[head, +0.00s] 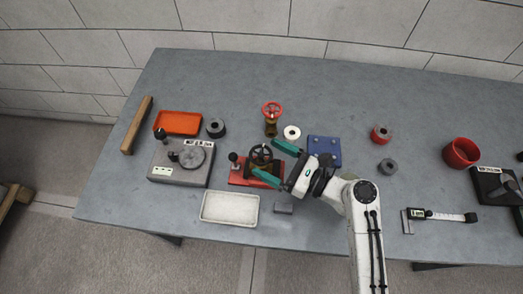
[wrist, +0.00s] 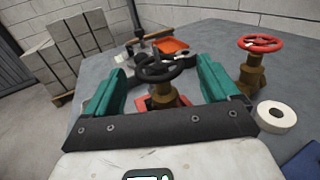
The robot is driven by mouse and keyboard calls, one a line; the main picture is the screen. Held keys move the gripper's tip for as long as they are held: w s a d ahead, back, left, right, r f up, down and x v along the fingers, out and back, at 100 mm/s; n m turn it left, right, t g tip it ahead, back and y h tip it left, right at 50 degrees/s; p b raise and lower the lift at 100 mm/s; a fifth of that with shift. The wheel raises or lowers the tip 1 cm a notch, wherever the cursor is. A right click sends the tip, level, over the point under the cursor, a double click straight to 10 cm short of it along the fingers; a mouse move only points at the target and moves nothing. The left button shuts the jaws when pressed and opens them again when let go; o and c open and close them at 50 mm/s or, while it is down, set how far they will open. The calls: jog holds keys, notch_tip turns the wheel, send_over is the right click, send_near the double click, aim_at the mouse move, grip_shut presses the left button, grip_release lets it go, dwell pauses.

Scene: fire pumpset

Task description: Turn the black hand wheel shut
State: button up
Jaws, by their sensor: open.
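The black hand wheel (head: 261,155) sits on a brass valve on a red base plate (head: 240,172) near the middle of the table. In the wrist view the black wheel (wrist: 160,67) shows ahead, between my two teal fingers, with its brass body (wrist: 165,95) below. My gripper (head: 275,162) is open, with one finger on the far side of the wheel and one on the near side. I cannot tell whether a finger touches the rim. A second valve with a red hand wheel (head: 271,108) stands behind; it also shows in the wrist view (wrist: 262,43).
A white ring (head: 292,132) and a blue block (head: 324,150) lie close to my gripper. A white tray (head: 230,208) and a small grey block (head: 283,208) lie in front. A grey fixture (head: 180,165) and an orange tray (head: 178,122) stand left. The table's back is clear.

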aim_at(271, 160)
jog(key=shift+x, duration=1.6)
jog(key=c, duration=1.1)
jog(key=shift+o, duration=0.2)
jog(key=shift+r+m+t+h+p, duration=0.1)
jog(key=shift+m+t+h+p, duration=0.25)
jog(key=shift+p, duration=0.25)
